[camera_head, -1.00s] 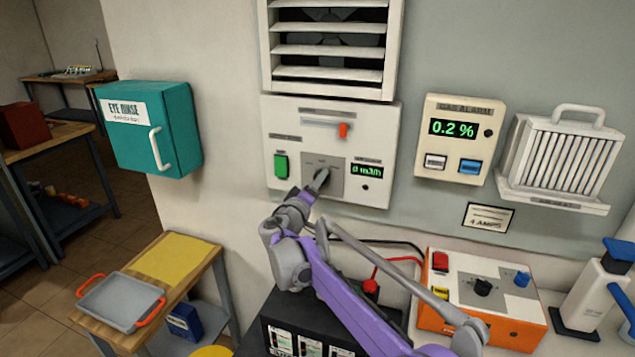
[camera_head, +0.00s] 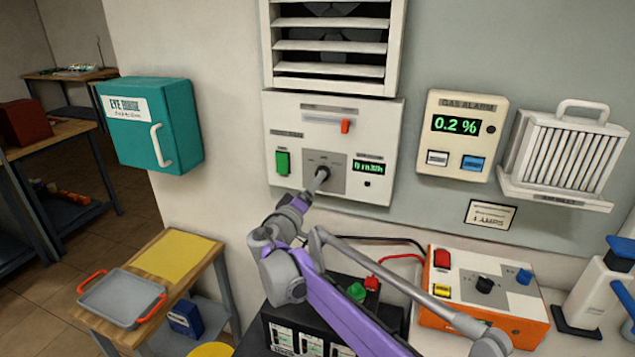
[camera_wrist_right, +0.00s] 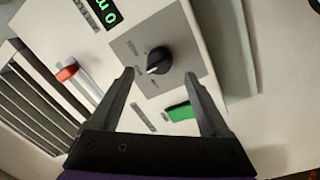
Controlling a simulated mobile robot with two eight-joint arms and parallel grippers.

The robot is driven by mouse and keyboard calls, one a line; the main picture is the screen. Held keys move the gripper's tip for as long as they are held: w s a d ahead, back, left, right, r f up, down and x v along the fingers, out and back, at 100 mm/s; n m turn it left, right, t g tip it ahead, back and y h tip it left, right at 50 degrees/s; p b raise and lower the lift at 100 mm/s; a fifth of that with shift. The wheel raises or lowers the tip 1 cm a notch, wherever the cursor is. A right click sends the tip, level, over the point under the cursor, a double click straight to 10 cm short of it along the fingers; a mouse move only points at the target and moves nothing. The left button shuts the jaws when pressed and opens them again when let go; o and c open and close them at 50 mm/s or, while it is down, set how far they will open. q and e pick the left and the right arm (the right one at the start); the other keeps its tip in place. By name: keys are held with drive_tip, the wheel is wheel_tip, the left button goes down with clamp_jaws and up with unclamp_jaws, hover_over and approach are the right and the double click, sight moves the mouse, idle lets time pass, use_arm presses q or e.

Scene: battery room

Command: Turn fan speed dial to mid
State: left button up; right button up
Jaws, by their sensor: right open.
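The fan speed dial (camera_wrist_right: 158,60) is a round black knob with a pale pointer line on a grey plate, seen in the right wrist view. In the head view the dial (camera_head: 323,173) is partly hidden by my gripper. It sits on the white fan control panel (camera_head: 390,120) below the louvre. My right gripper (camera_wrist_right: 158,75) is open, with its fingertips on either side of the dial and slightly short of it; I cannot tell if they touch. In the head view my right gripper (camera_head: 314,187) points up at the dial. My left gripper is out of view.
The panel also has a green switch (camera_wrist_right: 180,111), a red-tipped slider (camera_wrist_right: 67,72) and a green readout (camera_wrist_right: 104,11). A gas alarm (camera_head: 461,150) hangs to the right. Below are a black battery (camera_head: 300,320) and an orange box (camera_head: 470,325). A teal eye rinse cabinet (camera_head: 165,130) hangs left.

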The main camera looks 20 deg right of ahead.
drive_tip(key=v, duration=0.6)
drive_tip(key=shift+s, duration=0.15)
drive_tip(key=s+d+f+m+g+y, duration=0.15)
drive_tip(key=s+d+f+g, duration=0.35)
drive_tip(key=s, duration=0.5)
drive_tip(key=s+d+f+m+g+y, duration=0.1)
drive_tip(key=s+d+f+g+y, duration=0.15)
drive_tip(key=s+d+f, duration=0.6)
drive_tip(key=s+a+f+g+y+p, duration=0.1)
drive_tip(key=s+a+f+y, duration=0.2)
drive_tip(key=s, duration=0.6)
drive_tip(key=s+a+f+m+g+y+p, duration=0.1)
drive_tip(key=s+a+f+y, duration=0.3)
drive_tip(key=s, duration=0.6)
wheel_tip(320, 180, down, 2)
drive_tip(key=a, duration=0.2)
drive_tip(key=shift+s+a+f, duration=0.25)
drive_tip(key=shift+a, duration=0.15)
drive_tip(key=shift+m, duration=0.25)
